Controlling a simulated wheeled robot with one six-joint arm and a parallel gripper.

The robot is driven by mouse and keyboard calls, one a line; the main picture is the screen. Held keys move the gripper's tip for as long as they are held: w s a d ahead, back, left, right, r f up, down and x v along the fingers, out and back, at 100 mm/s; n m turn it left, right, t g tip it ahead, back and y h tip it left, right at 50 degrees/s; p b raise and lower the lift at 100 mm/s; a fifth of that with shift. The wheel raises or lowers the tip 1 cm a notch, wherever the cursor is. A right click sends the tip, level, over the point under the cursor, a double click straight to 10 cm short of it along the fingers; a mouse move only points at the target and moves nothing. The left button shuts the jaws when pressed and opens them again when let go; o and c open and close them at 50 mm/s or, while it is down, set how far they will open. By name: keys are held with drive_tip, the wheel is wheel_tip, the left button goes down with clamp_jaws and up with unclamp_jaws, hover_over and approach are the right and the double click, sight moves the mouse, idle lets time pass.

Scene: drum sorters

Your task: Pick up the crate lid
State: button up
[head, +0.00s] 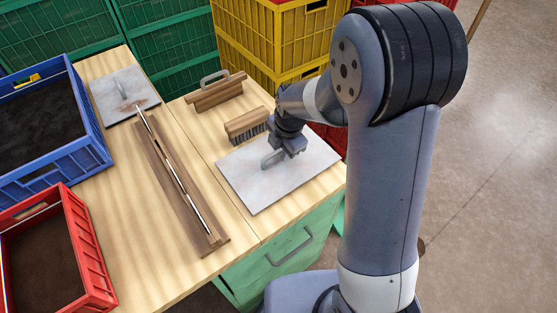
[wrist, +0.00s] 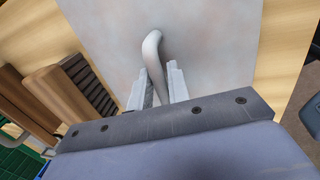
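A pale grey square lid (head: 250,187) lies on the front right part of the wooden table, and it fills much of the wrist view (wrist: 215,45). Its grey bar handle (head: 268,161) stands near its middle, and the handle's bent end (wrist: 152,42) shows in the wrist view. My gripper (head: 284,153) is low over the lid. In the wrist view my two fingers (wrist: 158,72) stand on either side of the handle. I cannot tell whether they press on it. A second similar lid (head: 108,88) with a handle lies at the back left.
Blue (head: 95,130) and red (head: 85,245) crates hold dark material at left. Yellow crates (head: 270,40) stand behind.

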clamp_jaws()
drive_tip(key=shift+r, duration=0.1)
